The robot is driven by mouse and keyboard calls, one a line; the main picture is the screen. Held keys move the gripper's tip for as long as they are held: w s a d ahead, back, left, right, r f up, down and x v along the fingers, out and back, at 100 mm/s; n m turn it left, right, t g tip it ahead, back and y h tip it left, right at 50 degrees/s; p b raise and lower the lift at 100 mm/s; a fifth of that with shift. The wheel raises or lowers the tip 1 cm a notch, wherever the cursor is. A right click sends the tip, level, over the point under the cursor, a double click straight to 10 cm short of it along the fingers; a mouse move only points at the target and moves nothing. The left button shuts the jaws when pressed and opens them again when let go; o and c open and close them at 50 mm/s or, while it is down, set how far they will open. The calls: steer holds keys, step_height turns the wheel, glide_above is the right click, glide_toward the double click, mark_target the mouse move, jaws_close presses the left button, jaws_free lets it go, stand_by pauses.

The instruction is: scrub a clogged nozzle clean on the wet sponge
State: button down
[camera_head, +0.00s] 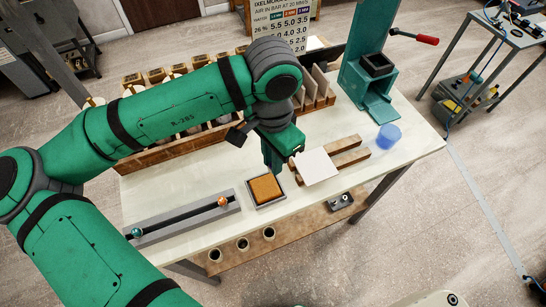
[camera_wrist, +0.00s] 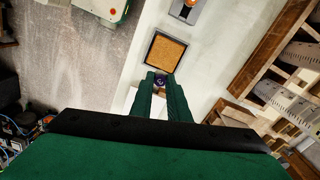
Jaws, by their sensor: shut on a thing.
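The sponge (camera_head: 265,187) is an orange-brown block lying in a shallow dark-rimmed tray (camera_head: 251,194) near the front of the bench. It also shows in the wrist view (camera_wrist: 168,52), just beyond the fingertips. My gripper (camera_head: 275,168) points down beside the tray's far edge in the head view. In the wrist view my gripper (camera_wrist: 160,80) is shut on a small dark purple nozzle (camera_wrist: 160,83). The nozzle shows between the two fingertips, short of the sponge. The fingers hide most of it, and its height above the bench is hard to tell. Any clog is too small to see.
A white square (camera_head: 317,166) lies on wooden rails right of the sponge. A blue translucent cup (camera_head: 388,137) stands further right. A grey slotted rail (camera_head: 185,219) holding a copper and a teal piece lies left. A wooden rack (camera_head: 170,150) and a green press (camera_head: 371,85) stand behind.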

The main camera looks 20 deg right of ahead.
steer(key=shift+w+f, duration=0.2)
steer(key=shift+f, duration=3.05)
steer(key=shift+a, duration=0.15)
steer(key=shift+w+a+f, duration=0.1)
steer(key=shift+a+f, duration=0.05)
steer(key=shift+a, duration=0.9)
steer(key=shift+w+a+f, duration=0.1)
steer(key=shift+a, duration=0.9)
steer(key=shift+s+d+f, duration=0.1)
steer(key=shift+s+d, duration=0.05)
steer(key=shift+d, duration=1)
steer(key=shift+s+d, duration=0.15)
steer(key=shift+d, duration=0.95)
steer(key=shift+a, duration=0.1)
